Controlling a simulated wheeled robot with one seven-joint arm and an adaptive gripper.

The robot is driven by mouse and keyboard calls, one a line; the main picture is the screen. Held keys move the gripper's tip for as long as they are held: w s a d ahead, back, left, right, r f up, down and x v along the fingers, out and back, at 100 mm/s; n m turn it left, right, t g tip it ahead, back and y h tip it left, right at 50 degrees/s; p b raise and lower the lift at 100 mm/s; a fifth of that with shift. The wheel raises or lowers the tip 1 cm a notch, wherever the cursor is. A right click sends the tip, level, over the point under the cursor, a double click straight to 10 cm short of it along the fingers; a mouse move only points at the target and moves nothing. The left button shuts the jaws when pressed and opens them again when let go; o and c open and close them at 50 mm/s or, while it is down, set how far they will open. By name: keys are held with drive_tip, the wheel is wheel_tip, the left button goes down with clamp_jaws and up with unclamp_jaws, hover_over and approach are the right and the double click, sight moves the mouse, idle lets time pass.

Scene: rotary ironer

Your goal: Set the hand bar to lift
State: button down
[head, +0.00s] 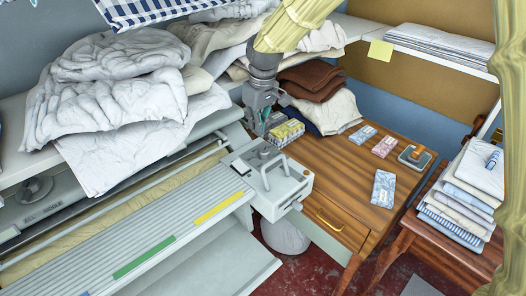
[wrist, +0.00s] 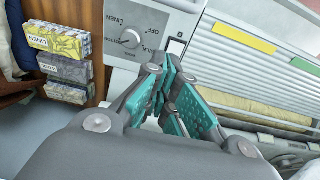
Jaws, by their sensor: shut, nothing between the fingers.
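A grey loop-shaped handle (head: 268,167), which looks like the hand bar, stands on the light grey control box (head: 287,190) at the right end of the ironer in the head view. I cannot read any lift mark beside it. My gripper (head: 260,131) points down just behind the box and handle in the head view; I cannot tell whether it touches them. In the wrist view my gripper's teal-padded fingers (wrist: 172,88) are closed together and empty. The box (wrist: 178,22) is beyond them there, and the fingers hide part of it.
A round dial (wrist: 131,39) with fabric names is on the box. Small packets (head: 286,132) lie close to my gripper. White folded cloth (head: 110,90) covers the ironer's left. A wooden table (head: 335,165) holds cards and a brush-like block (head: 415,156). Stacked linens stand at right.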

drive_tip(key=f, duration=0.3)
drive_tip(key=f+p, duration=0.1)
drive_tip(key=f, duration=0.2)
drive_tip(key=w+a+f+p, duration=0.1)
drive_tip(key=f, duration=0.3)
drive_tip(key=shift+s+d+r+p, duration=0.25)
drive_tip(key=shift+s+d+p, duration=0.2)
drive_tip(key=shift+s+d, duration=0.1)
drive_tip(key=shift+s+d+r+p, duration=0.2)
drive_tip(key=shift+s+d+p, duration=0.2)
drive_tip(key=shift+s, duration=0.1)
drive_tip(key=shift+s+d, duration=0.35)
drive_tip(key=shift+s, duration=0.1)
